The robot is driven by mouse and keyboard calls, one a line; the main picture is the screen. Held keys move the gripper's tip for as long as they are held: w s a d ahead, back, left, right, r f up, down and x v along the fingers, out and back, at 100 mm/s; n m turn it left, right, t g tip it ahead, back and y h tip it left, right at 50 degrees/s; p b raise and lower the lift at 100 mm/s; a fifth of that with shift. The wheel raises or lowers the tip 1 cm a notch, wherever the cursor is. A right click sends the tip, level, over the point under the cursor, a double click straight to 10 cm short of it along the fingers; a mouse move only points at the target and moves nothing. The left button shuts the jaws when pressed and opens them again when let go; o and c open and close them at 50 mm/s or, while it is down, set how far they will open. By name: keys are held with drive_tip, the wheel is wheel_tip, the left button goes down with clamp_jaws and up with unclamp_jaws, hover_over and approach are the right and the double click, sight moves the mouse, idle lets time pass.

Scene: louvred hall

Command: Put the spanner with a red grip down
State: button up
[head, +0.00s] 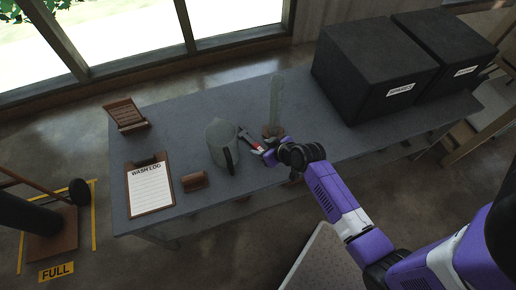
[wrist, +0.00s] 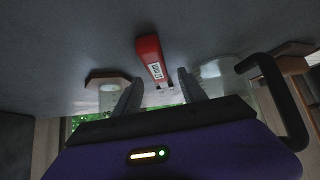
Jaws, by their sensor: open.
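The spanner with a red grip (head: 255,145) appears to lie on the grey table (head: 300,86), between the jug and the glass cylinder. In the wrist view its red grip (wrist: 151,58), with a small white label, points away from my fingers against the grey surface. My gripper (head: 264,151) is open at the spanner, and in the wrist view its two fingers (wrist: 161,80) stand apart on either side of the spanner's line. Whether the fingers touch it I cannot tell. The far end of the spanner is partly hidden in the wrist view.
A pale jug (head: 219,141) with a dark handle stands just left of the spanner. A tall glass cylinder (head: 276,98) on a brown base stands close on the right. A wash log clipboard (head: 150,188), wooden block (head: 195,181), wooden stand (head: 126,114) and black boxes (head: 372,66) occupy the table.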

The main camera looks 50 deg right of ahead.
drive_tip(key=shift+x, duration=0.75)
drive_tip(key=shift+c, duration=0.4)
clamp_jaws()
drive_tip(key=shift+r, duration=0.2)
